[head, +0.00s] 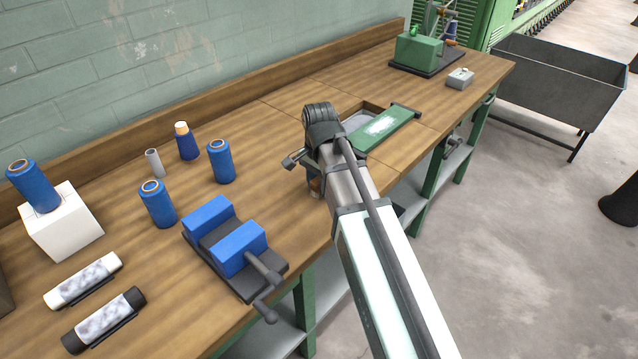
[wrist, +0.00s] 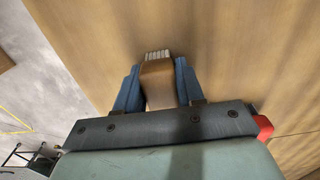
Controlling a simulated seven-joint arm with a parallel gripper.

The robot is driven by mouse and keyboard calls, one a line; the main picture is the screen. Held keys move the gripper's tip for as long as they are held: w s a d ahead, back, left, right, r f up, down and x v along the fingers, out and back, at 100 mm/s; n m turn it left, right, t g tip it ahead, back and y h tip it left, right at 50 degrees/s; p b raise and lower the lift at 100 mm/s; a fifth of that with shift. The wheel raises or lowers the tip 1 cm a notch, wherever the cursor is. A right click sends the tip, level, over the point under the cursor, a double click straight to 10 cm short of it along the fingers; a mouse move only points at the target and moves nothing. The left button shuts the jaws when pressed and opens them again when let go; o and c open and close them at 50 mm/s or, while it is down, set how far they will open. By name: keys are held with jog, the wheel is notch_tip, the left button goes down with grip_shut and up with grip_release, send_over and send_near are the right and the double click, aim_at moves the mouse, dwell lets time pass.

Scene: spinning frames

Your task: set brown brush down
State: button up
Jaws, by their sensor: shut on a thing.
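My gripper (wrist: 157,78) is shut on the brown brush (wrist: 157,88), with one blue finger on each side of it. The brush has a brown wooden body and a pale bristle end that points away from the gripper. Wood of the workbench (wrist: 235,50) fills most of the wrist view behind the brush. I cannot tell whether the brush touches it. In the head view my gripper (head: 296,160) is over the front part of the workbench (head: 280,115), mostly hidden by my arm, and the brush is not clearly visible there.
A blue-jawed vise (head: 230,245) stands left of my arm. Blue spools (head: 221,161) and a grey tube (head: 154,163) stand farther left. Bare wood shows behind the vise. The bench's front edge is near.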

aim_at(319, 179)
jog(key=o, duration=1)
notch_tip(319, 179, up, 12)
jog(key=shift+r, duration=0.1)
dwell(0.5)
